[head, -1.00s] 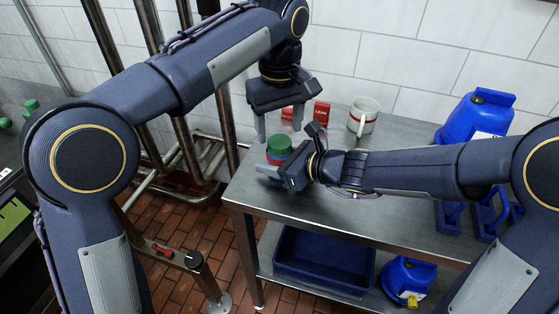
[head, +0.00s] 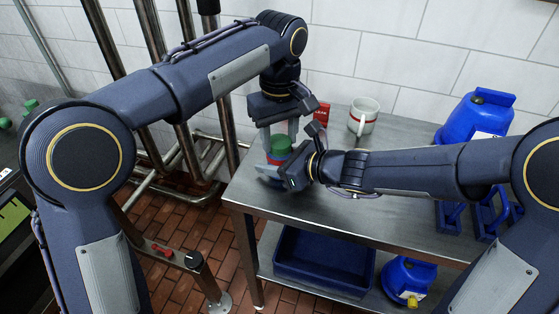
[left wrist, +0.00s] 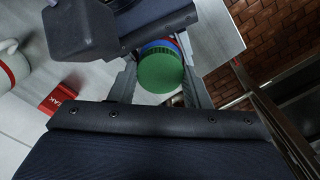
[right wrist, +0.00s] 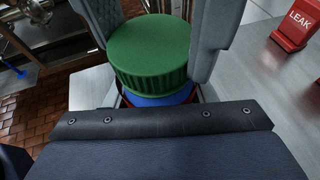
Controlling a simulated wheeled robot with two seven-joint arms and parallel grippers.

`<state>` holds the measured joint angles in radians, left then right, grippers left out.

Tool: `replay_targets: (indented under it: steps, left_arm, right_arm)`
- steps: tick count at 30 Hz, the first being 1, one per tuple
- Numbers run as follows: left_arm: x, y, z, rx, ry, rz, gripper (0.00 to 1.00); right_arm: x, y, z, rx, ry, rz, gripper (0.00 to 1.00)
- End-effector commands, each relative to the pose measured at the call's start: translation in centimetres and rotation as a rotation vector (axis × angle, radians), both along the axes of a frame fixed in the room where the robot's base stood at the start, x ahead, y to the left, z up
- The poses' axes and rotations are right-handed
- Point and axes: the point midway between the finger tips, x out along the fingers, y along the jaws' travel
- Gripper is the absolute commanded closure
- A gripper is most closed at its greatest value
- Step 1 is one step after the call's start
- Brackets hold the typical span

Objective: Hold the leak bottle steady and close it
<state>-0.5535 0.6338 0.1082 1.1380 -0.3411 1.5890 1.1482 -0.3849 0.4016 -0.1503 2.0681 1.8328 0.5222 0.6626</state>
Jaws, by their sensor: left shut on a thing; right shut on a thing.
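The leak bottle has a green ribbed cap (head: 281,145) above blue and red bands. It stands near the steel table's front left corner, most of its body hidden by my grippers. My right gripper (head: 275,172) comes in from the right and is shut on the bottle below the cap; the blue band (right wrist: 160,97) shows in the right wrist view. My left gripper (head: 279,134) points down from above, its fingers on either side of the cap and shut on it. The left wrist view shows the cap (left wrist: 160,72) between these fingers.
A red LEAK sign (head: 322,113) and a white mug (head: 363,117) with a red band stand behind the bottle. A blue container (head: 476,118) is at the right. A blue bin (head: 322,262) is on the lower shelf. The table's middle is clear.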

Motion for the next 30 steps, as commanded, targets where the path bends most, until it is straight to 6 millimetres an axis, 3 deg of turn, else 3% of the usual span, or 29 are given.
replay_targets:
  steps: [8,16,17,21,30]
  left_arm:
    - [-0.02,-0.04,-0.01,-0.001,0.000,-0.267,0.84]
    - [-0.02,-0.04,-0.01,-0.001,-0.001,-0.283,0.84]
    - [-0.02,-0.04,-0.01,-0.001,-0.001,-0.283,0.54]
    - [-0.02,-0.03,-0.01,0.000,0.000,-0.282,0.36]
    - [0.01,-0.04,0.18,0.000,-0.002,-0.281,0.35]
  right_arm:
    - [-0.01,0.01,0.01,0.000,0.000,0.000,1.00]
    - [0.00,0.02,0.01,0.000,0.000,0.000,1.00]
    - [0.00,0.02,0.01,0.000,0.000,0.000,1.00]
    - [0.00,0.02,0.01,0.000,0.000,0.000,1.00]
    - [0.00,0.01,0.02,0.000,0.000,0.000,1.00]
